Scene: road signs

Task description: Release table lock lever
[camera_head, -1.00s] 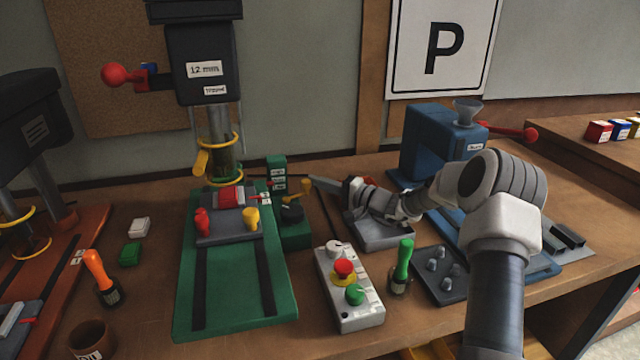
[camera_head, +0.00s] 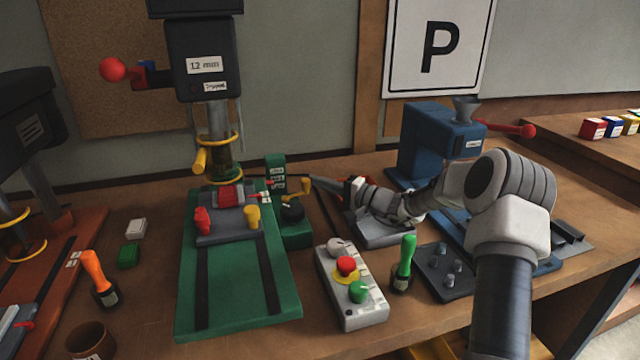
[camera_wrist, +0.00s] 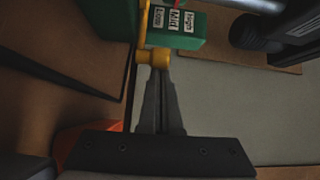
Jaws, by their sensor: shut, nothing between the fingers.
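The green post (camera_head: 275,172) with several small white labels stands behind the green drill base. A lever with a yellow knob (camera_head: 305,186) sticks out to its right, above a black round knob (camera_head: 292,211). I take it for the table lock lever. My gripper (camera_head: 314,180) is shut and empty, its tips close to the yellow knob. In the wrist view the shut fingertips (camera_wrist: 160,74) are right at the yellow knob (camera_wrist: 152,57), below the labelled green post (camera_wrist: 180,25). I cannot tell whether they touch it.
The drill press (camera_head: 202,65) rises over a vise (camera_head: 228,226) on the green base (camera_head: 235,300). A control box (camera_head: 350,290) with red and green buttons and a green-handled tool (camera_head: 404,262) stand in front of my arm. A blue machine (camera_head: 430,150) stands behind it.

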